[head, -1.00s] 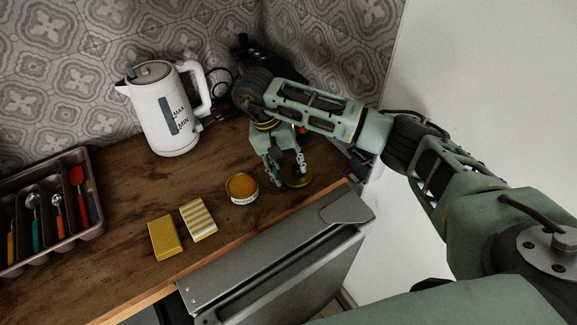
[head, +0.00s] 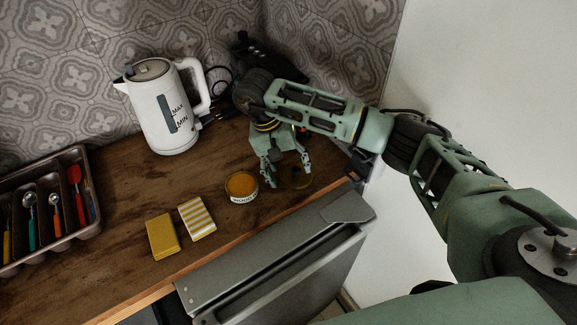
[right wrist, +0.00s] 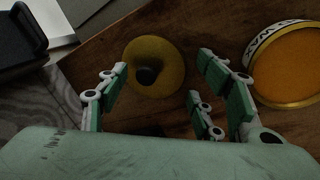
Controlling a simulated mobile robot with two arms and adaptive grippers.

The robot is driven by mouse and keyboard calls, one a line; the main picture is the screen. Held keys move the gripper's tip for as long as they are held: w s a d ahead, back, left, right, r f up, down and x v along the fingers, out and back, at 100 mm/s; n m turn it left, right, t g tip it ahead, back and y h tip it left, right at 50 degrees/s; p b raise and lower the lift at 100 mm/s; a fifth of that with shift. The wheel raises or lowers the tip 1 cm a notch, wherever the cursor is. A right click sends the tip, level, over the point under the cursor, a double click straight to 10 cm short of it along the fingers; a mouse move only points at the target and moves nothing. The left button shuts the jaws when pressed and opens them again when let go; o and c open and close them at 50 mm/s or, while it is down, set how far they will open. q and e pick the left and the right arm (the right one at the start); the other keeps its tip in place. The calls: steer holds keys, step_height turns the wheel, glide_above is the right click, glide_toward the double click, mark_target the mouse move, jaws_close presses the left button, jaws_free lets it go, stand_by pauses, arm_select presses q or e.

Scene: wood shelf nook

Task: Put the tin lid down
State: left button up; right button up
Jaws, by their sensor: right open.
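The tin lid (head: 297,181) is a round, dull gold disc lying on the wooden counter near its front right edge. In the right wrist view the lid (right wrist: 172,57) shows a dark knob at its middle. My right gripper (head: 290,177) is open just over the lid, with its fingers spread and empty. In the right wrist view my gripper (right wrist: 158,88) has fingers on both sides, apart from the lid. The open tin (head: 242,188), with orange contents, stands left of the lid; the tin (right wrist: 287,70) is also at right in the wrist view. My left gripper is out of view.
A yellow box (head: 162,237) and a striped box (head: 197,219) lie left of the tin. A white kettle (head: 165,110) stands behind. A cutlery tray (head: 88,222) is at far left. A grey appliance door (head: 290,262) stands open before the counter. A white wall (head: 480,90) is at right.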

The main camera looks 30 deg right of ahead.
mark_target(285, 174)
steer(key=shift+r+p, duration=0.25)
steer(key=shift+p, duration=0.05)
steer(key=shift+r+p, duration=0.45)
steer(key=b+v, duration=0.1)
steer(key=v, duration=0.1)
steer(key=shift+w+a+r, duration=0.1)
steer(key=shift+w+r, duration=0.05)
steer(key=shift+r, duration=0.2)
steer(key=s+v, duration=0.1)
steer(key=v, duration=0.8)
steer(key=shift+w+b, duration=0.4)
steer(key=shift+s, duration=0.1)
